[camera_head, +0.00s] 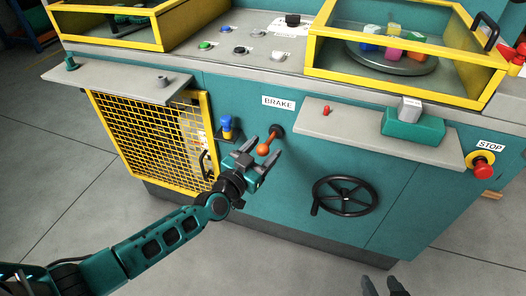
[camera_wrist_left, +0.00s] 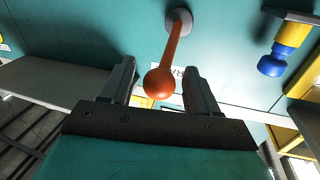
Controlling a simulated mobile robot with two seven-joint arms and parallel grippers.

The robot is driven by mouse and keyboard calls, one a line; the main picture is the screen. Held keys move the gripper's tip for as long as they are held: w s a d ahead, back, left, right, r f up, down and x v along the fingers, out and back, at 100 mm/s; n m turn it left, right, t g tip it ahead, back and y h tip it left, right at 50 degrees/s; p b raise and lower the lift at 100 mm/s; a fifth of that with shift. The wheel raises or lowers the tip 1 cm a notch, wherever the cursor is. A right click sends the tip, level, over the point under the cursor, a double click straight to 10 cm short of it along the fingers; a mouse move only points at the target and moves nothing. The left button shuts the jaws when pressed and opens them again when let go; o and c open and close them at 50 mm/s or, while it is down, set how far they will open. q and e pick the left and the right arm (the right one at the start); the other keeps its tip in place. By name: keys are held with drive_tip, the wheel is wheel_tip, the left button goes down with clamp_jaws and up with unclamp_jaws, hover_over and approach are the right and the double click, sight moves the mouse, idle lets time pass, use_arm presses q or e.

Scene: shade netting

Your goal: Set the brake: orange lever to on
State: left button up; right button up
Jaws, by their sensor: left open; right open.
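The orange brake lever (camera_head: 264,148) sticks out of the teal machine front from a dark round pivot, below a white BRAKE label (camera_head: 278,103). It points down and slightly left in the head view, with a ball knob at its end. My left gripper (camera_head: 264,151) is open at the knob. In the left wrist view the lever (camera_wrist_left: 159,83) has its knob between the two spread fingers (camera_wrist_left: 160,80), with visible gaps on both sides. No on or off marking is readable. My right gripper (camera_head: 383,284) is open and empty at the bottom edge, far from the lever.
A blue-and-yellow knob (camera_head: 227,125) stands left of the lever, beside a yellow mesh door (camera_head: 150,135). A black handwheel (camera_head: 345,195) is to the lower right. A grey shelf (camera_head: 345,133) juts out right of the lever. A red STOP button (camera_head: 484,168) is far right.

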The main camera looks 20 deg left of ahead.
use_arm(q)
drive_tip(key=shift+w, duration=0.2)
clamp_jaws()
idle(0.5)
